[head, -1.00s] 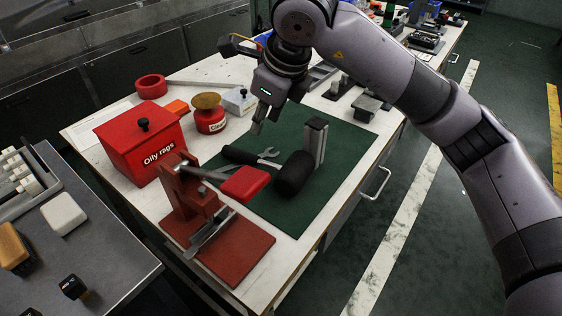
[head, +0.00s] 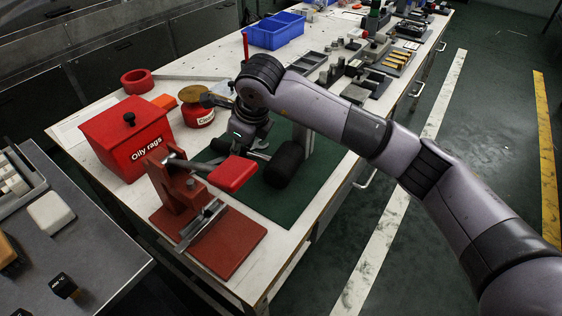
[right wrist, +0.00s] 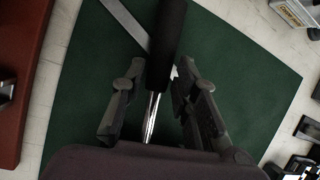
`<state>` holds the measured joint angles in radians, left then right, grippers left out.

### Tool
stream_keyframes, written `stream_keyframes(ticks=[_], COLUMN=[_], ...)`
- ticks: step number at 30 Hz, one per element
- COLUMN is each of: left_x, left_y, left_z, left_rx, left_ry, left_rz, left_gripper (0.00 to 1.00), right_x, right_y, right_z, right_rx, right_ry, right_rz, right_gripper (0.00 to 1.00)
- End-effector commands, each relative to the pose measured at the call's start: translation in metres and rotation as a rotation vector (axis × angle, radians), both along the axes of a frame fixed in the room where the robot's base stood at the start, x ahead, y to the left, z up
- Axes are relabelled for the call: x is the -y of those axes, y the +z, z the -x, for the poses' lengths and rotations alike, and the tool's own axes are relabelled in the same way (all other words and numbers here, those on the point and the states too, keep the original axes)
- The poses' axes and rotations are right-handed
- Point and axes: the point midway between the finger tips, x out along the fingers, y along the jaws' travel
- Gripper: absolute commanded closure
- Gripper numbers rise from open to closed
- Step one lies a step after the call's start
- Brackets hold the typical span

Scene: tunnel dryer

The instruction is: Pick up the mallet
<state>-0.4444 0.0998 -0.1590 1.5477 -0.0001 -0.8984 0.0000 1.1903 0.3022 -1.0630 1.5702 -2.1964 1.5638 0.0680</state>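The mallet (head: 284,166) lies on the green mat (head: 285,208), its thick black head toward the right and its handle running left under my right gripper. In the right wrist view, the black grip (right wrist: 166,45) and shiny metal shaft of the handle run between the two spread fingers. My right gripper (right wrist: 155,95) is open, with visible gaps on both sides of the handle. In the head view, the right gripper (head: 246,150) is low over the handle and partly hides it. My left gripper is not in view.
A red press with a padded lever (head: 233,174) stands close in front of the mallet. A red oily rags bin (head: 128,140) and a red can (head: 197,112) stand to the left. A flat grey metal tool (right wrist: 127,24) crosses near the handle. Mat right of the mallet is clear.

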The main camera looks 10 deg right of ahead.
Motion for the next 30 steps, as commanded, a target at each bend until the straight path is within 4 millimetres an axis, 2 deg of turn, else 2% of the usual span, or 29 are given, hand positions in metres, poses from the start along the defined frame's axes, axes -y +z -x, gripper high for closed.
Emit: stream_keyframes(ticks=[3,11,24,30], left_x=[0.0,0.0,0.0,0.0], left_y=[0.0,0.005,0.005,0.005], left_z=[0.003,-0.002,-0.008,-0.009], left_rx=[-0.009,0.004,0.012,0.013], left_ry=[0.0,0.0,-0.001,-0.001], left_rz=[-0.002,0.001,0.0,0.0], left_gripper=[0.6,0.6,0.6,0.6], right_x=[-0.003,-0.004,-0.004,-0.003], right_y=[-0.012,-0.015,-0.015,-0.015], right_z=[-0.004,-0.006,-0.006,-0.006], right_rx=[-0.002,0.002,0.001,0.0], right_ry=[0.001,0.001,0.001,0.001], right_rz=[0.0,0.0,0.0,0.0], right_gripper=[0.72,0.72,1.0,1.0])
